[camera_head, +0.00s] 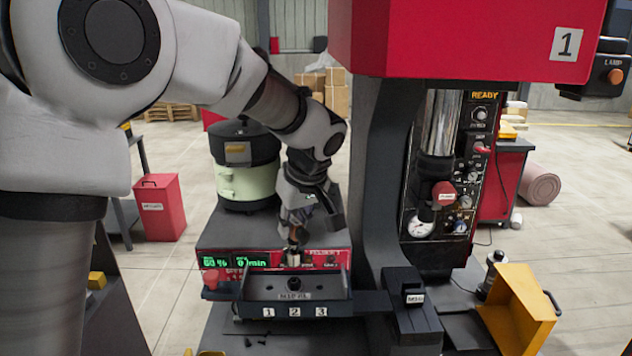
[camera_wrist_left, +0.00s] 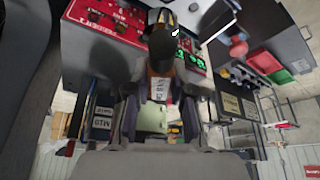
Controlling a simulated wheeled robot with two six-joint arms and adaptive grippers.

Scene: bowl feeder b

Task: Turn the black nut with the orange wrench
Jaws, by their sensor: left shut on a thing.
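My left gripper (camera_head: 298,212) reaches down from the upper left in the head view, just above the red control panel of the feeder. It is shut on a small orange-brown piece, which I take to be the orange wrench (camera_wrist_left: 158,74); in the wrist view it shows between the fingers, with a pale label below. A dark rounded part lies beyond it. A short metallic post (camera_head: 293,256) stands directly under the gripper at the panel. I cannot clearly make out the black nut or whether the wrench is around it. My right gripper is not in view.
The red panel (camera_head: 330,259) has green displays. A dark tray (camera_head: 295,308) numbered 1, 2, 3 is in front. A green-and-black bowl unit (camera_head: 247,178) stands behind. The dark press column (camera_head: 372,170) rises close to the right, and a yellow bin (camera_head: 518,312) sits at lower right.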

